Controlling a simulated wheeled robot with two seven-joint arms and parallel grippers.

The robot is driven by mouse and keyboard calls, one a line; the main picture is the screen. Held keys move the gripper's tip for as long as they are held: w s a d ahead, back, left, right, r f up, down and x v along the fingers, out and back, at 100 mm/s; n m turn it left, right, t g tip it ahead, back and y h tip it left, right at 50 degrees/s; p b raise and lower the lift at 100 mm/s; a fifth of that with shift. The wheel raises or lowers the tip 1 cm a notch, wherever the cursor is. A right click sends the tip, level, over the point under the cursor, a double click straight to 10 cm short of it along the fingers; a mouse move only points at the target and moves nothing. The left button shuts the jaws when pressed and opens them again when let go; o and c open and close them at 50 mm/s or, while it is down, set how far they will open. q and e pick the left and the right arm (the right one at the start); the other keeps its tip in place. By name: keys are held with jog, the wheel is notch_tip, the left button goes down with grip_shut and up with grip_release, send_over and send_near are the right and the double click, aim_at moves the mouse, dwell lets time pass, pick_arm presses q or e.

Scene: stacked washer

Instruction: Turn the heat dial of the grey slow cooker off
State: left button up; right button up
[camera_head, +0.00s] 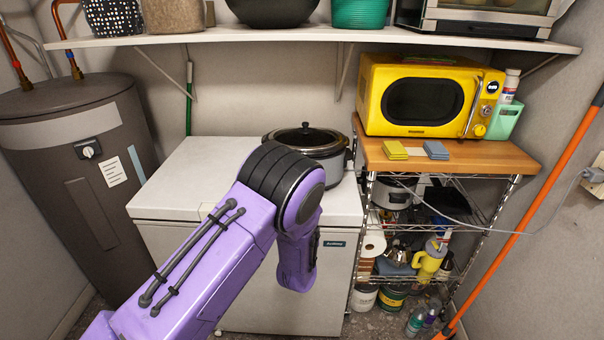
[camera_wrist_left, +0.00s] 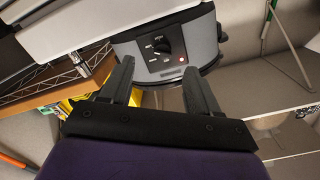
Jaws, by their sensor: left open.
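The grey slow cooker (camera_head: 322,151) with a dark lid stands on the white chest-like appliance (camera_head: 180,178), partly hidden by my purple left arm in the head view. The wrist view is turned over and shows the cooker's front panel (camera_wrist_left: 205,50) close up. Its black heat dial (camera_wrist_left: 161,47) has pale marks around it, and a small red light (camera_wrist_left: 180,57) sits beside it. I cannot tell the dial's setting. My left gripper (camera_wrist_left: 157,72) is open and empty, its two fingers facing the panel, with the dial between them, apparently apart from it. My right gripper is not in view.
A yellow microwave (camera_head: 425,97) and two sponges stand on a wooden-topped wire rack (camera_head: 460,157) to the right. Another cooker (camera_head: 391,195) sits inside the rack. A loaded shelf (camera_head: 310,35) hangs above. A water heater (camera_head: 75,160) stands left.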

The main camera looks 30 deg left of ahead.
pick_arm(q)
jog(key=shift+y, duration=0.3)
jog(key=x, duration=0.3)
jog(key=r+p+x, duration=0.1)
jog(key=x, duration=0.3)
jog(key=r+p+x, duration=0.1)
jog(key=x, duration=0.2)
jog(key=shift+w+d+r, duration=0.1)
jog(key=shift+w+r, duration=0.1)
jog(key=shift+w, duration=0.25)
jog(key=shift+w+a, duration=0.25)
jog(key=shift+w, duration=0.2)
jog(key=c, duration=1)
